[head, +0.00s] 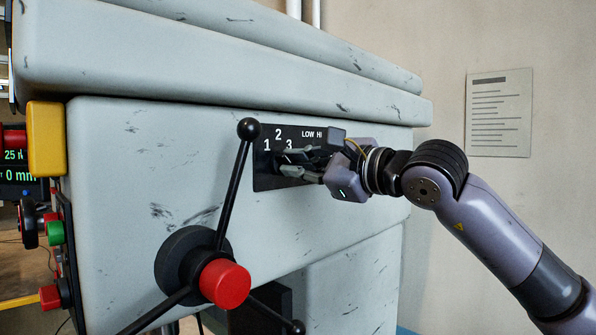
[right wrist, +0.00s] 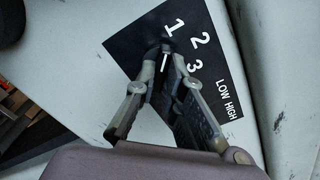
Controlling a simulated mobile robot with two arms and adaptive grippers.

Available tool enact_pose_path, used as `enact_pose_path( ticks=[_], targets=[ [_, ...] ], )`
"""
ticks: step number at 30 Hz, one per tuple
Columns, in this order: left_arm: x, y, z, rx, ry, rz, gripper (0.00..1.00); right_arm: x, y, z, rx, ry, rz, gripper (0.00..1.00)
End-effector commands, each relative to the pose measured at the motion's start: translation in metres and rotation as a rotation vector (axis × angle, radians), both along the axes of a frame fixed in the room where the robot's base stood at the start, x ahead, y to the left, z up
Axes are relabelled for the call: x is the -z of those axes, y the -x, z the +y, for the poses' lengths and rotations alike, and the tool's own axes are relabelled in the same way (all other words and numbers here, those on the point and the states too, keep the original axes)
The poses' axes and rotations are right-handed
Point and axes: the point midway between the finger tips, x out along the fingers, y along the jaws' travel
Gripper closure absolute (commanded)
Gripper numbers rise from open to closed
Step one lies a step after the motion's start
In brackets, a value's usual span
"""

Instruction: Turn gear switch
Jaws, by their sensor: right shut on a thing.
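The black gear panel (head: 265,177) is on the front of a large grey machine. It is marked 1, 2, 3 and LOW, HIGH, and it also shows in the right wrist view (right wrist: 130,47). The dark gear switch (right wrist: 164,64) is below the numbers 1, 2 and 3 there and bears a white line; its exact setting is hard to tell. My right gripper (head: 291,163) comes in from the right and is shut on the switch, with a finger on either side in the right wrist view (right wrist: 167,52). Any control under LOW and HIGH is hidden. My left gripper is not in view.
A black handle with ball ends and a red hub (head: 225,284) stands out just left of and below the panel. A yellow block (head: 46,138) and a side panel with a green button (head: 55,233) are at far left. Open space lies right of the machine.

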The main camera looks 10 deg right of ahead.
Motion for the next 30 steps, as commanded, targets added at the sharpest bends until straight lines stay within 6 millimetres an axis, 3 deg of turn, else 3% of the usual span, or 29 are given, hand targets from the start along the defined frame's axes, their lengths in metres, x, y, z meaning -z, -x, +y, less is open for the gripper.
enact_pose_path(
  ticks=[15, 30],
  targets=[
    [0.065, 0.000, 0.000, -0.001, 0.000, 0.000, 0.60, 0.005, 0.001, 0.001, -0.002, -0.340, 0.223, 1.00],
    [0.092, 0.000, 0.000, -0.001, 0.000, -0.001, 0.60, 0.002, 0.001, 0.001, 0.000, -0.620, 0.410, 1.00]
  ],
)
